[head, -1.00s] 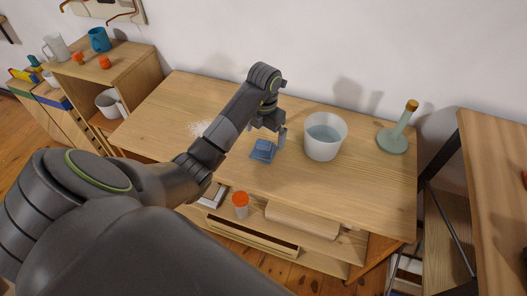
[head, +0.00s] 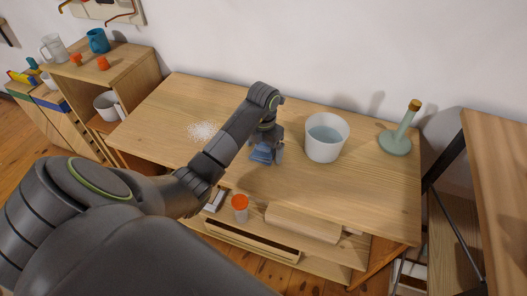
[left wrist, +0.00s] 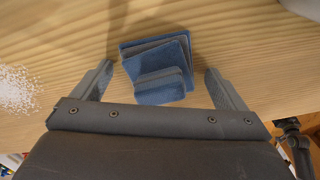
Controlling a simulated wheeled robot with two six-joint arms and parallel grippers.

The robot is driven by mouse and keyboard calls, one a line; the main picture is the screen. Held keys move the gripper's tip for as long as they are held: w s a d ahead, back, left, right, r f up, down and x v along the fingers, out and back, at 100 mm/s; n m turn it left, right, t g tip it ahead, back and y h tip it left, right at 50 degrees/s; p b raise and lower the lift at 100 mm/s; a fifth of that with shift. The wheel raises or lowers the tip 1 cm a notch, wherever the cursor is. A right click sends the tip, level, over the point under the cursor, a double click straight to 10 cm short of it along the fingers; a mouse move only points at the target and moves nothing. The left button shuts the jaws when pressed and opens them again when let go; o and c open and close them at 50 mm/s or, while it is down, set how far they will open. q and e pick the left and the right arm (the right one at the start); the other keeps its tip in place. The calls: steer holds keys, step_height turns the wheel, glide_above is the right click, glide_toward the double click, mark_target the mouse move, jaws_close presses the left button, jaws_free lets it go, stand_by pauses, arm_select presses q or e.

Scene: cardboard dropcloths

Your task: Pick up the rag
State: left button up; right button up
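The rag (head: 261,155) is a folded blue cloth lying on the wooden tabletop (head: 330,185). In the left wrist view the rag (left wrist: 157,68) shows blue and grey-blue layers. My left gripper (head: 265,157) is over the rag, pointing down. In the left wrist view the left gripper (left wrist: 160,80) is open, with one finger on each side of the rag and gaps between fingers and cloth. In the head view the gripper partly hides the rag. My right gripper is not in view.
A white bucket of water (head: 325,138) stands just right of the gripper. A green bottle-like object (head: 398,133) stands farther right. White powder (head: 203,131) lies to the left. An orange-capped jar (head: 240,207) is on the shelf below.

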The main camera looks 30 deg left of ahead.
arm_select(q)
steer(key=c, duration=0.8)
steer(key=shift+c, duration=0.2)
steer(key=shift+r, duration=0.1)
steer(key=shift+r, duration=0.25)
step_height(320, 180, up, 8)
steer(key=p, duration=0.5)
steer(key=shift+r+p, duration=0.7)
steer(key=shift+p, duration=0.1)
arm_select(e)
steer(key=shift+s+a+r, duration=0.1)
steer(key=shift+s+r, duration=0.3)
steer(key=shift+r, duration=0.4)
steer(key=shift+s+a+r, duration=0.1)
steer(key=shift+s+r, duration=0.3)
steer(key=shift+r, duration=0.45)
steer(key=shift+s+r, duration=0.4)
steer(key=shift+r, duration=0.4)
arm_select(q)
steer(key=o, duration=0.4)
steer(key=shift+c, duration=0.2)
jaws_close()
